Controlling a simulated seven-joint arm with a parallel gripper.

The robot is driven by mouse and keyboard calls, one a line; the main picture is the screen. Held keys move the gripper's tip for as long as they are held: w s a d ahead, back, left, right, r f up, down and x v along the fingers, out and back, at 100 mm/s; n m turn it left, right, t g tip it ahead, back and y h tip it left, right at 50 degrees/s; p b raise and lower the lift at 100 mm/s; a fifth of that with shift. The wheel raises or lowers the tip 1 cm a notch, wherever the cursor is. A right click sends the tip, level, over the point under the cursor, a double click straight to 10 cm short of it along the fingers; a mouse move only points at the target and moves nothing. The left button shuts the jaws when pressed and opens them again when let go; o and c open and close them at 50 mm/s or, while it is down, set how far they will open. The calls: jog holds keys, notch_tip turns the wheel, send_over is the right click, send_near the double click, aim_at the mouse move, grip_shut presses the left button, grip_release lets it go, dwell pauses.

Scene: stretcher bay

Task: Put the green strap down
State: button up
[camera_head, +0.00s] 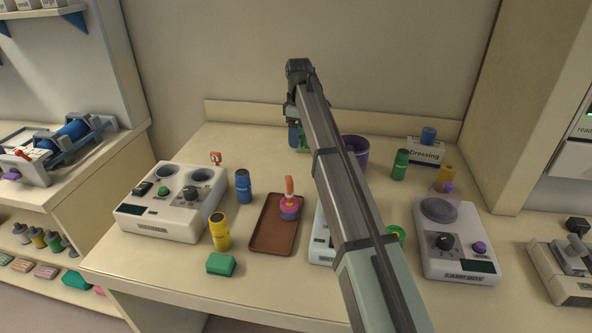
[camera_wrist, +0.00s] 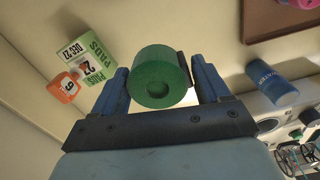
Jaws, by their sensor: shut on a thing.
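The green strap (camera_wrist: 158,78) shows as a thick roll with a round hollow in its end, between the two blue fingers of my gripper (camera_wrist: 163,85) in the wrist view. My gripper is shut on it. In the head view my gripper (camera_head: 295,138) is at the back of the bench, left of a purple cup. A bit of green (camera_head: 305,143) shows beside the fingers; I cannot tell if it is the strap or a box behind. The gap between strap and bench cannot be judged.
The purple cup (camera_head: 357,150) and a Dressing box (camera_head: 425,151) are behind. My arm hides part of the bench. A green-white pads box (camera_wrist: 88,62) shows near my fingers.

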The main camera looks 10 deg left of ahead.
jog(key=shift+s+f, duration=0.2)
jog(key=shift+f, duration=0.35)
jog(key=shift+a+f, duration=0.1)
jog(key=shift+f, duration=4.4)
jog(key=shift+f, duration=0.15)
jog(key=o, duration=1.1)
jog(key=shift+c, duration=0.2)
notch_tip(320, 180, up, 12)
jog(key=shift+r, duration=0.15)
